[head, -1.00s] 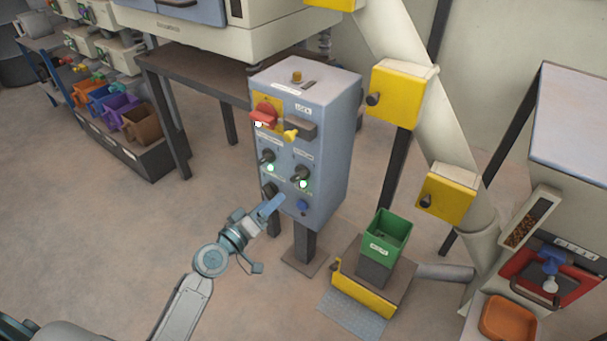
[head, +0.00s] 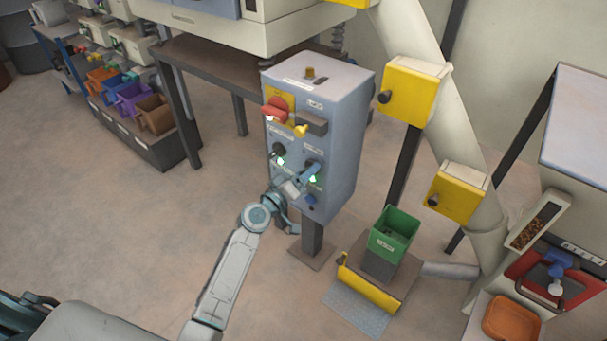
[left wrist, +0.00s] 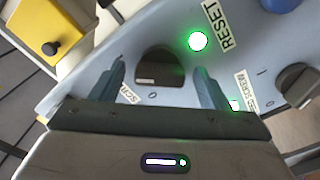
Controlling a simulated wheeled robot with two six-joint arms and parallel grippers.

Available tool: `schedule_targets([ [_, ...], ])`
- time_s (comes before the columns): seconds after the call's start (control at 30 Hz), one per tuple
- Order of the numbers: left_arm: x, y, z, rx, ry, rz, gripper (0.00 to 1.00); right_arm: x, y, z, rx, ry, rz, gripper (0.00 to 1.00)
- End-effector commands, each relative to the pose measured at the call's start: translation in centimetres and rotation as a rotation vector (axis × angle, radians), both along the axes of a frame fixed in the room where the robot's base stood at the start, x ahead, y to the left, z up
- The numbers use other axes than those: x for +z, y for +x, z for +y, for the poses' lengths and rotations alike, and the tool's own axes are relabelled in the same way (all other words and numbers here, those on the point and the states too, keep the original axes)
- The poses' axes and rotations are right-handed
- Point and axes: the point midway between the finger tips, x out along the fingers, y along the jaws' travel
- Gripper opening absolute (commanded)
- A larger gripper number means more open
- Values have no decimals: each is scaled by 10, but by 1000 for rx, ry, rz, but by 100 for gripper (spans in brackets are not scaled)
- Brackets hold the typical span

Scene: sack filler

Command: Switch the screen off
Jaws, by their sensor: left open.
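The grey control box (head: 335,150) stands on a post and carries two dark rotary knobs with lit green lamps. My left gripper (head: 308,174) is at the right-hand knob and partly covers it. In the left wrist view that dark knob (left wrist: 160,66) shows between the open fingers of my left gripper (left wrist: 160,75), with gaps at both sides. A partly hidden label (left wrist: 130,96) beginning "SCR" lies beside it. A green lamp (left wrist: 198,40) is lit near the "RESET" label (left wrist: 222,25). The other knob (left wrist: 297,85) is at the right. My right gripper is out of view.
A blue button (head: 311,201) sits below. Open floor lies left.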

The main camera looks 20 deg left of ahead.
Motion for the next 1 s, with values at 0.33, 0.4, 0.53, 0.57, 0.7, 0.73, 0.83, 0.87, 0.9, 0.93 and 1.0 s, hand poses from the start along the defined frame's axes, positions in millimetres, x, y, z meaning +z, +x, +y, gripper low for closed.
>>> schedule_targets([
  [0.33, 0, 0, 0, 0, 0, 0, 36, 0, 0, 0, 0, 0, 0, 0],
  [0.4, 0, 0, 0, 0, 0, 0, 24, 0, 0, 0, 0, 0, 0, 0],
  [0.53, 0, 0, 0, 0, -2, 1, 24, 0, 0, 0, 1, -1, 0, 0],
  [0.57, 0, 0, 0, 0, -4, 1, 24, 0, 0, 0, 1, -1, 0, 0],
  [0.7, 0, 0, 0, 0, -30, 11, 24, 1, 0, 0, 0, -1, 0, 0],
  [0.73, 0, 0, 0, 0, -39, 14, 24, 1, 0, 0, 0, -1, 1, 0],
  [0.83, 0, 0, 0, 0, -83, 30, 24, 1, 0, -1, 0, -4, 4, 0],
  [0.87, 0, 0, 0, 0, -100, 36, 24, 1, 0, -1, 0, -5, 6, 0],
  [0.9, 0, 0, 0, 0, -124, 45, 24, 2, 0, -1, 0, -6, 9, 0],
  [0.93, 0, 0, 0, 0, -145, 53, 24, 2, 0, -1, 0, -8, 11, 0],
  [1.0, 0, 0, 0, 0, -196, 71, 24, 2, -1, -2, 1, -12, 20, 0],
])
